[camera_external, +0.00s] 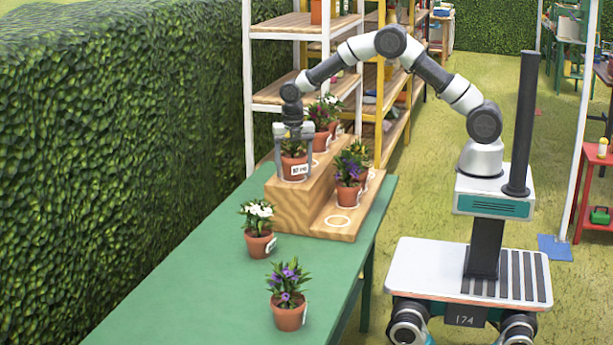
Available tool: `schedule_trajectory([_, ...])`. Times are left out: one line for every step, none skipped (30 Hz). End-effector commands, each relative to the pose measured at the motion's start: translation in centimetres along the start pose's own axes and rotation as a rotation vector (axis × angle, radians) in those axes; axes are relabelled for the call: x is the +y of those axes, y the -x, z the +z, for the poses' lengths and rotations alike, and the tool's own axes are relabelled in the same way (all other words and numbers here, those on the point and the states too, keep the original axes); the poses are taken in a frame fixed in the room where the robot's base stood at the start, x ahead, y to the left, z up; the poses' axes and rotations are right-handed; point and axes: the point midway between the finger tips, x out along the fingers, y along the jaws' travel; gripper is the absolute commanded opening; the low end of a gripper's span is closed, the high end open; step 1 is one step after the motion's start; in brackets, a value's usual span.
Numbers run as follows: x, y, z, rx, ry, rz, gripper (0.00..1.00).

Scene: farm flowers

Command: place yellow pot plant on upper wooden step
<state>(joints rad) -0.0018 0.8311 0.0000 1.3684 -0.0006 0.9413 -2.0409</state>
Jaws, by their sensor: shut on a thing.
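My gripper (293,168) points down at the near end of the wooden step stand, its fingers shut on both sides of a terracotta pot plant (294,174). This pot has a white label, and its foliage is mostly hidden by the gripper, with a slight yellowish tint. The pot is upright at the near end of the upper wooden step (303,193). I cannot tell whether its base touches the step or hangs just above it. The lower wooden step (348,232), on the right, has a bare white ring at its near end.
A purple-flowered pot (348,195) stands on the lower step. Red and white potted flowers (320,139) stand further back on the upper step. A white-flowered pot (259,243) and a purple one (288,314) stand on the green table (200,290). Shelves (300,90) rise behind.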

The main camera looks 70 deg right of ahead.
Motion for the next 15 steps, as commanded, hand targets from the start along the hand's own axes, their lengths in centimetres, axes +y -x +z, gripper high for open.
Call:
schedule_trajectory([0.06, 0.15, 0.04, -0.001, 0.0, 0.002, 0.31])
schedule_trajectory([0.06, 0.14, 0.03, -0.001, 0.0, 0.002, 0.31])
schedule_trajectory([0.05, 0.11, 0.03, -0.001, 0.0, 0.002, 0.31])
schedule_trajectory([0.05, 0.03, 0.04, -0.001, 0.0, 0.002, 0.31])
schedule_trajectory([0.04, -0.08, 0.04, -0.001, 0.0, 0.001, 0.31])
schedule_trajectory([0.04, -0.23, 0.05, 0.0, -0.001, 0.001, 0.31])
schedule_trajectory([0.04, -0.33, 0.05, 0.0, -0.001, 0.001, 0.31])
schedule_trajectory([0.0, -0.27, 0.03, 0.0, -0.001, 0.0, 0.72])
schedule_trajectory([-0.01, -0.25, 0.02, 0.0, -0.001, 0.0, 0.78])
schedule_trajectory([-0.01, -0.26, 0.02, 0.0, -0.001, 0.0, 0.83])
schedule_trajectory([-0.01, -0.26, 0.02, 0.0, -0.001, 0.0, 0.85])
schedule_trajectory([-0.01, -0.26, 0.01, 0.0, -0.001, 0.0, 0.85])
schedule_trajectory([-0.01, -0.26, 0.01, 0.0, 0.0, 0.0, 0.85])
schedule_trajectory([-0.01, -0.25, 0.01, 0.0, 0.0, 0.0, 0.85])
schedule_trajectory([-0.01, -0.25, 0.01, 0.0, 0.0, 0.0, 0.85])
